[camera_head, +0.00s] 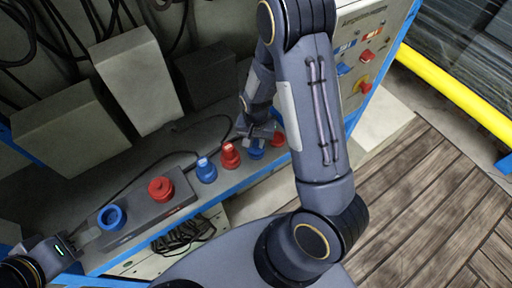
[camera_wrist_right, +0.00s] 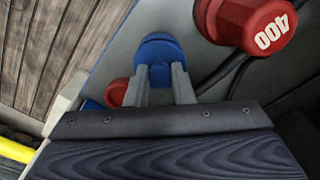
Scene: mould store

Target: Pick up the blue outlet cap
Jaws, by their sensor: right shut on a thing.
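The blue outlet cap (camera_head: 256,153) stands on the shelf in the row of caps, partly hidden by my right gripper (camera_head: 257,136). In the right wrist view the right gripper (camera_wrist_right: 160,88) is shut on the blue cap (camera_wrist_right: 160,50), one finger on each side. The cap looks upright at its place; I cannot tell whether it is clear of the shelf. My left gripper (camera_head: 86,240) is at the lower left of the head view, beside the grey block. Its finger gap does not show clearly.
Close beside the held cap are a red cap (camera_head: 231,155) marked 400 in the right wrist view (camera_wrist_right: 245,22) and another red cap (camera_head: 278,140). Grey boxes (camera_head: 137,78) stand behind.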

